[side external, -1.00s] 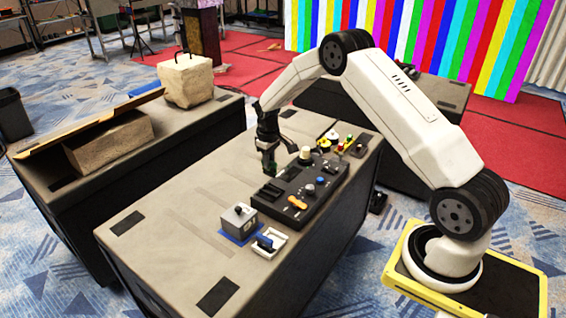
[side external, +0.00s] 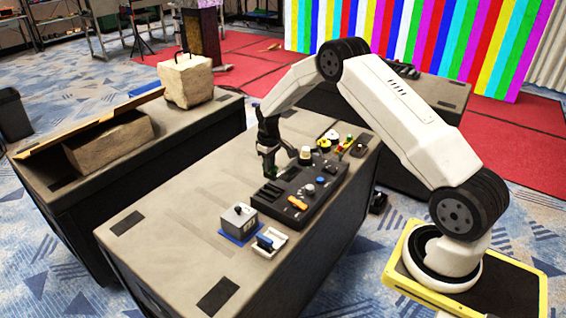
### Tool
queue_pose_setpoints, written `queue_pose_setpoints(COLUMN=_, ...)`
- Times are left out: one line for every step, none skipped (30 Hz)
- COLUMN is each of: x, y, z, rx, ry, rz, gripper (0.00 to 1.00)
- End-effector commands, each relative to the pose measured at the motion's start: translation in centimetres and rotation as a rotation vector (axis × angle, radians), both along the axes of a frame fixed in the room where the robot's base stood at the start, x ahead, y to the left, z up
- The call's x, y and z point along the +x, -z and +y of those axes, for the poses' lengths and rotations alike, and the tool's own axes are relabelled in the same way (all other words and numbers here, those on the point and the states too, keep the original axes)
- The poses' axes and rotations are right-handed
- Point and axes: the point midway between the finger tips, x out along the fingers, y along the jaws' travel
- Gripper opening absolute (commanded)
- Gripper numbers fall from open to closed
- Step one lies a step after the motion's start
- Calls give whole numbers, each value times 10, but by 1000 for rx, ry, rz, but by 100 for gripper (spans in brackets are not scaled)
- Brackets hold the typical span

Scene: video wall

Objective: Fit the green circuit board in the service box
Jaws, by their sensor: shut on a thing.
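My gripper (side external: 269,171) points down at the left back part of a long black tray (side external: 318,193) on the grey work table. It is shut on a thin dark green piece, which looks like the circuit board (side external: 272,168). The fingers hide most of the board. Its lower edge is close to the tray's slotted black block, and I cannot tell whether they touch. A small grey box (side external: 238,221) stands on a blue square in front of the tray. I cannot tell for certain which of these is the service box.
The tray carries an orange piece (side external: 298,203), a blue knob (side external: 321,180) and several other parts. A white holder with a blue piece (side external: 268,241) lies beside the grey box. Coloured buttons stand at the back right. The table's left part is clear.

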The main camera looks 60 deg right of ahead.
Motion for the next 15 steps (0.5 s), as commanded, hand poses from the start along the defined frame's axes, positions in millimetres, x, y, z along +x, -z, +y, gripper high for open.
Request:
queue_pose_setpoints(x=0, y=3, z=0, rx=0, ry=0, rz=0, gripper=0)
queue_pose_setpoints(x=0, y=5, z=0, rx=0, ry=0, rz=0, gripper=0)
queue_pose_setpoints(x=0, y=7, z=0, rx=0, ry=0, rz=0, gripper=0)
queue_pose_setpoints(x=0, y=9, z=0, rx=0, ry=0, rz=0, gripper=0)
queue_pose_setpoints(x=0, y=11, z=0, rx=0, ry=0, rz=0, gripper=0)
queue_pose_setpoints(x=0, y=13, z=0, rx=0, ry=0, rz=0, gripper=0)
queue_pose_setpoints(x=0, y=15, z=0, rx=0, ry=0, rz=0, gripper=0)
queue_pose_setpoints(x=0, y=16, z=0, rx=0, ry=0, rz=0, gripper=0)
queue_pose_setpoints(x=0, y=18, z=0, rx=0, ry=0, rz=0, gripper=0)
queue_pose_setpoints(x=0, y=20, z=0, rx=0, ry=0, rz=0, gripper=0)
queue_pose_setpoints(x=0, y=22, z=0, rx=0, ry=0, rz=1, gripper=0)
queue_pose_setpoints(x=0, y=24, z=0, rx=0, ry=0, rz=1, gripper=0)
queue_pose_setpoints(x=0, y=26, z=0, rx=0, ry=0, rz=1, gripper=0)
queue_pose_setpoints(x=0, y=27, z=0, rx=0, ry=0, rz=1, gripper=0)
queue_pose_setpoints(x=0, y=30, z=0, rx=0, ry=0, rz=0, gripper=0)
